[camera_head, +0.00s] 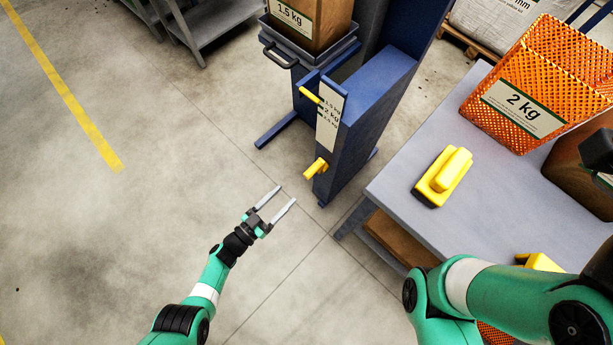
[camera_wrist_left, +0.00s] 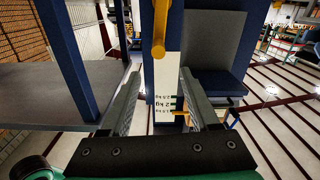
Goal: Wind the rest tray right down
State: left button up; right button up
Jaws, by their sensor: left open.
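A yellow pointer (camera_head: 310,95) lies near the top mark of the white scale plate (camera_head: 329,122). A yellow crank handle (camera_head: 316,168) sticks out low on the stand. In the left wrist view, the crank handle (camera_wrist_left: 158,35) and the upside-down scale plate (camera_wrist_left: 165,90) show ahead. My left gripper (camera_head: 284,196) is open and empty, apart from the crank handle, below and left of it.
A grey table (camera_head: 400,184) stands right of the stand, with a yellow-and-black tool (camera_head: 442,178) and an orange mesh crate (camera_head: 538,82) labelled 2 kg. My right arm crosses its near end. The floor (camera_head: 150,200) left of the stand is clear.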

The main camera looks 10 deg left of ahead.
aim_at(308, 174)
pick_arm(q)
jog(key=b+x, duration=0.1)
jog(key=x, duration=0.2)
jog(key=b+x, duration=0.2)
jog(key=x, duration=0.1)
jog(key=b+x, duration=0.2)
jog(key=x, duration=0.2)
jog(key=shift+d+f, duration=0.1)
jog(key=shift+f, duration=0.3)
jog(key=shift+w+d+r, duration=0.2)
jog(key=shift+w+d, duration=0.15)
jog(key=shift+w, duration=0.15)
grip_shut()
dwell(0.5)
